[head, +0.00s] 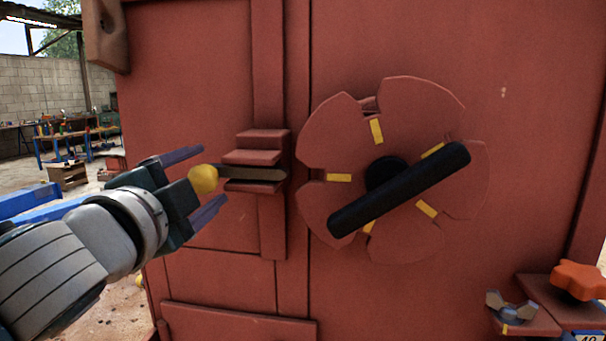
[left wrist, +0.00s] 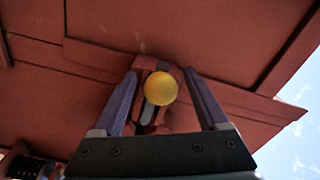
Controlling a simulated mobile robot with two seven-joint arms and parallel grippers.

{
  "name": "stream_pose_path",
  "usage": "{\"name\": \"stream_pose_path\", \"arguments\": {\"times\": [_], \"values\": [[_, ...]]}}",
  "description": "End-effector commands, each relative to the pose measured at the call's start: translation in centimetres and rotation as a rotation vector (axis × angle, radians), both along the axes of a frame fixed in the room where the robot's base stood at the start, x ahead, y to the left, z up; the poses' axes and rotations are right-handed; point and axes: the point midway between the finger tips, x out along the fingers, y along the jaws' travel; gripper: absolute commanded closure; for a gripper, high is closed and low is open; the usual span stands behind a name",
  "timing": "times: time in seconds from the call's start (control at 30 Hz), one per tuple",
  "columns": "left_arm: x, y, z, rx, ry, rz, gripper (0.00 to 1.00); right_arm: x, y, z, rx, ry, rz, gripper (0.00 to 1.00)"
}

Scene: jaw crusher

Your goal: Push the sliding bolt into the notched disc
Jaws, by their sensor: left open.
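The sliding bolt (head: 252,174) is a dark flat bar with a pointed tip and a yellow ball knob (head: 203,179). It lies in a red bracket (head: 262,142) on the machine's face, its tip pointing right at the disc. The red notched disc (head: 415,110) has yellow marks and a black bar handle (head: 400,188) tilted up to the right. A notch at its left edge lies near the bolt tip; the tip appears just short of it. My left gripper (head: 207,180) is open, its fingers on either side of the knob. The knob also shows between the fingers in the left wrist view (left wrist: 161,88).
The red machine panel (head: 530,150) fills most of the view. At lower right a small ledge holds a wing nut (head: 511,306) and an orange knob (head: 579,279). Workbenches (head: 75,140) stand far behind at left.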

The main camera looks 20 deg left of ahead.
Motion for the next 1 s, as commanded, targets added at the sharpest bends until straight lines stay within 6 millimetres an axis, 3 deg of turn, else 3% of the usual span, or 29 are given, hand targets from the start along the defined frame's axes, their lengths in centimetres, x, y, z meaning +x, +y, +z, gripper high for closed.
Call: {"name": "stream_pose_path", "arguments": {"times": [0.07, 0.7, 1.0], "values": [[-0.02, 0.00, -0.01, 0.000, 0.000, 0.000, 0.27, 0.00, 0.00, 0.00, 0.000, 0.000, 0.000, 0.50], [-0.05, 0.00, -0.03, 0.000, 0.000, 0.000, 0.99, 0.00, 0.01, -0.01, 0.000, 0.000, 0.000, 0.50], [-0.05, 0.00, -0.03, 0.000, 0.001, 0.001, 1.00, 0.00, 0.01, -0.02, 0.000, 0.000, 0.000, 0.50]]}}
